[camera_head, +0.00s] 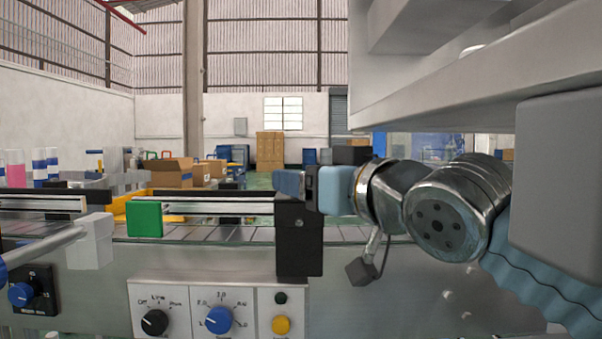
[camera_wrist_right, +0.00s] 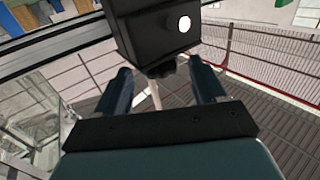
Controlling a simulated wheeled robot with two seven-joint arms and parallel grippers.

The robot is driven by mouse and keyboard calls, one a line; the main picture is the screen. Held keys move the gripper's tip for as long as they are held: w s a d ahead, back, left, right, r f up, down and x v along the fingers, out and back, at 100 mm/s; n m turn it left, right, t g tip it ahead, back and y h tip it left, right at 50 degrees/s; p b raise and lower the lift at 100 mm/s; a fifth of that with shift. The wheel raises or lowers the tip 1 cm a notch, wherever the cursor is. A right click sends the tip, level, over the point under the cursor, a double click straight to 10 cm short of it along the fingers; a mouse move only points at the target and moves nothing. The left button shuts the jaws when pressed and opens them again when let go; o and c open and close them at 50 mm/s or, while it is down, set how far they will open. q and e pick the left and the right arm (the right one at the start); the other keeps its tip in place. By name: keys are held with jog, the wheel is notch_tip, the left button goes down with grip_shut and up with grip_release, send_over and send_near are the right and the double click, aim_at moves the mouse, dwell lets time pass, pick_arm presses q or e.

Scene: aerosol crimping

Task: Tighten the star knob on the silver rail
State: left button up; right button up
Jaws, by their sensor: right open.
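The silver rail (camera_head: 205,207) runs across the machine front in the head view, with a black clamp block (camera_head: 298,245) at its right part. In the right wrist view the black block (camera_wrist_right: 150,28) fills the top, and a small dark knob-like piece (camera_wrist_right: 161,71) sticks out below it. I cannot make out a star shape. My right gripper (camera_head: 297,184) is at the block's upper end, reaching in from the right. In the wrist view its open fingers (camera_wrist_right: 160,75) stand on both sides of the small piece, with gaps visible. My left gripper is out of view.
A green block (camera_head: 145,219) sits on the rail further left. A pale bracket with a rod (camera_head: 90,241) stands at the left. A control panel with knobs (camera_head: 219,319) is below the rail. A large grey housing (camera_head: 460,85) overhangs my right arm.

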jog(key=shift+x, duration=1.35)
